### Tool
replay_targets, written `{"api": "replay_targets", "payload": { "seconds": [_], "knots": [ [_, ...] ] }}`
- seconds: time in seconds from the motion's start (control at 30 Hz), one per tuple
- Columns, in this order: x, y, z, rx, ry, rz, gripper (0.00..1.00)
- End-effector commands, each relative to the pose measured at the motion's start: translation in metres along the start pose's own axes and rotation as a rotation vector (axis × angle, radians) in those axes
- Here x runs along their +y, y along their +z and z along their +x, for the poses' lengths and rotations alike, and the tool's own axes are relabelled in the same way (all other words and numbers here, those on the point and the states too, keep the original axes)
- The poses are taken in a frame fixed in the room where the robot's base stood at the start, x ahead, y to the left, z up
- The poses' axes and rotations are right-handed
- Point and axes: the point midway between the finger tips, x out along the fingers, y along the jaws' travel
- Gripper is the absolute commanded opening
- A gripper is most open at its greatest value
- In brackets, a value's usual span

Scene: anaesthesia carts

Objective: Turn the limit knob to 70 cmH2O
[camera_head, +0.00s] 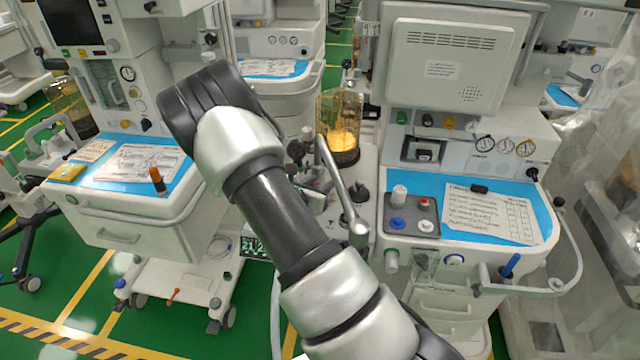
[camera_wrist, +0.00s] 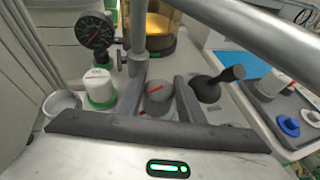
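In the wrist view, a grey round knob (camera_wrist: 158,100) with a red line on its top stands between the two dark fingers of my gripper (camera_wrist: 160,97). I take it for the limit knob. The fingers are apart, one on each side of it, with narrow gaps showing. The red line runs roughly crosswise, slightly tilted. No scale or numbers around the knob can be read. A round black pressure gauge (camera_wrist: 95,31) stands at upper left. In the head view, my arm covers much of the middle, and I cannot make out the knob or my fingertips clearly.
A white cap on a green base (camera_wrist: 98,86) stands left of my gripper, and a black lever knob (camera_wrist: 216,86) close on its right. A metal bar (camera_wrist: 265,35) crosses the upper right. An amber canister (camera_head: 340,125) stands behind. The cart's tray (camera_head: 412,212) lies to the right.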

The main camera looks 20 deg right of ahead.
Motion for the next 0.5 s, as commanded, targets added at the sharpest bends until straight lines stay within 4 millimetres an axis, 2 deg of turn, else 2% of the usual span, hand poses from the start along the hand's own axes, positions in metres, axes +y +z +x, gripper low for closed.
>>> {"api": "replay_targets", "payload": {
  "seconds": [0.27,0.5],
  "knots": [
    [0.0002,0.0001,-0.0004,0.0,-0.019,0.009,0.13],
    [0.0011,-0.0001,-0.0007,0.001,-0.121,0.054,0.13]
  ]
}}
